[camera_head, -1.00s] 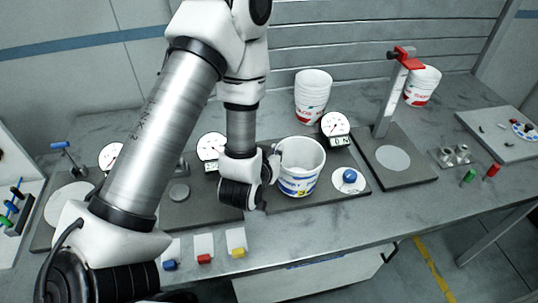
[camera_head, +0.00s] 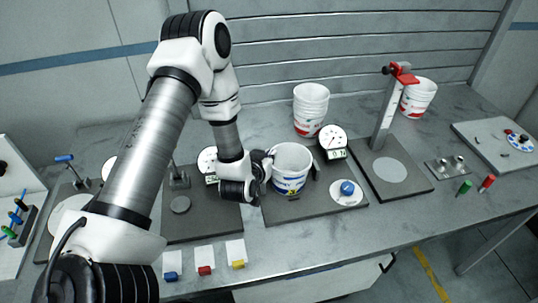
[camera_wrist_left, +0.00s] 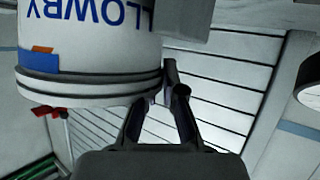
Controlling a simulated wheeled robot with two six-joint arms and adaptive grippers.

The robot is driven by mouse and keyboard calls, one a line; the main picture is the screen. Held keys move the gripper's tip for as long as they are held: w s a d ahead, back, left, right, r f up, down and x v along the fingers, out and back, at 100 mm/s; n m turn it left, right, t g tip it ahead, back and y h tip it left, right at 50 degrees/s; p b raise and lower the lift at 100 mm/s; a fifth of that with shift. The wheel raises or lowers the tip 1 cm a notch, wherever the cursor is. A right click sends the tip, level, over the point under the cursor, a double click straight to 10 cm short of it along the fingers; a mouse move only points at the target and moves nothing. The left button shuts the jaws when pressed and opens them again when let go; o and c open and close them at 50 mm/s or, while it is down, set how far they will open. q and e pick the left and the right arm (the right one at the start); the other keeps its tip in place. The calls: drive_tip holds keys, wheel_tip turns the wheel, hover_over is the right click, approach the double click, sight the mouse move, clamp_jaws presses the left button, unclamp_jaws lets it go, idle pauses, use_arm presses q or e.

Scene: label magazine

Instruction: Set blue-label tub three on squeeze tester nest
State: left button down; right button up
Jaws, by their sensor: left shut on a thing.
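A white tub (camera_head: 290,170) with a blue label and a yellow mark near its base is upright over the middle dark board (camera_head: 335,208). The board carries a dial gauge (camera_head: 333,137) and a blue knob (camera_head: 347,188). My left gripper (camera_head: 266,163) is shut on the tub from its left side. A dark upright piece (camera_head: 316,170) shows at the tub's right. In the left wrist view the tub (camera_wrist_left: 90,50) appears upside down beside the fingers (camera_wrist_left: 160,110). The tub hides the surface under it; I cannot tell if it touches. My right gripper is not in view.
Stacked white tubs with red labels (camera_head: 310,108) stand behind; more stand (camera_head: 418,97) at the right. A tall stand with a red clamp (camera_head: 404,75) rises at right. Another gauge board (camera_head: 200,222) lies left. Small coloured blocks (camera_head: 204,260) line the front.

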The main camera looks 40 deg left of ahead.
use_arm(q)
drive_tip(key=c, duration=1.3)
unclamp_jaws()
drive_tip(key=shift+s, duration=0.15)
drive_tip(key=shift+r, duration=0.15)
drive_tip(key=v, duration=0.2)
drive_tip(key=b+v, duration=0.1)
drive_tip(key=v, duration=0.1)
drive_tip(key=shift+s+d, duration=0.15)
drive_tip(key=shift+s, duration=0.2)
drive_tip(key=p+v, duration=0.6)
drive_tip(key=v, duration=0.1)
drive_tip(key=shift+p, duration=0.4)
drive_tip(key=shift+r, duration=0.1)
